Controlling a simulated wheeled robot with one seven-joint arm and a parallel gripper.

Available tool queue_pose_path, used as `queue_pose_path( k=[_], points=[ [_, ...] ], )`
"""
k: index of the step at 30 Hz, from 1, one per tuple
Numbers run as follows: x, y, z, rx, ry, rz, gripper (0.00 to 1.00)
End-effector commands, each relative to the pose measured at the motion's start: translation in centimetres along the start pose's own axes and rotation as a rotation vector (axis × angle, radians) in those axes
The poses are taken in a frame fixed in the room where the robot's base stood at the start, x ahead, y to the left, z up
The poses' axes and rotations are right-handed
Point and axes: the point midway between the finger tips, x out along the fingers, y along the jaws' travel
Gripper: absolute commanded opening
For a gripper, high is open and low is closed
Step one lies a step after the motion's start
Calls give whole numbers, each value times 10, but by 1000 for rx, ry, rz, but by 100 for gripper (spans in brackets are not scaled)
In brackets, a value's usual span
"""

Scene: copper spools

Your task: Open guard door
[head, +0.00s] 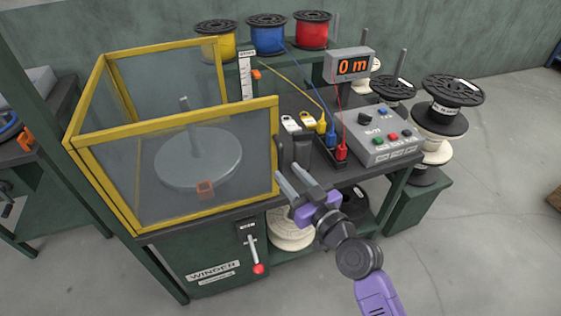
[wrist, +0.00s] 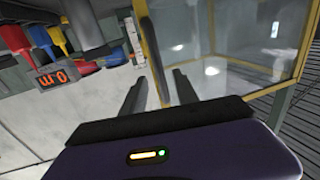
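The guard is a yellow-framed box with clear panels. Its front panel, which looks like the guard door (head: 272,140), stands upright along the table's front edge and appears shut. A small orange-brown block (head: 205,189) shows low on the panel or just behind it; I cannot tell which. A grey disc with a spindle (head: 198,160) is inside. My gripper (head: 287,168) is just right of the panel's right edge, fingers apart and empty.
A red-tipped lever (head: 254,255) is on the front below. Spools (head: 440,120) stand at right.

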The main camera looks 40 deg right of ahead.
Motion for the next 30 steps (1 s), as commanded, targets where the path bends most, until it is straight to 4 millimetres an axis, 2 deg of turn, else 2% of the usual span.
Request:
queue_pose_path(
  k=[3, 9, 20, 26, 30],
  points=[
    [20, 1, -3, 0, 0, 1, 36],
    [42, 0, -1, 0, 0, 1, 36],
    [48, 0, 0, 1, 0, 1, 36],
    [48, 0, 0, 1, 0, 1, 1],
    [48, 0, 0, 1, 0, 1, 0]
  ],
)
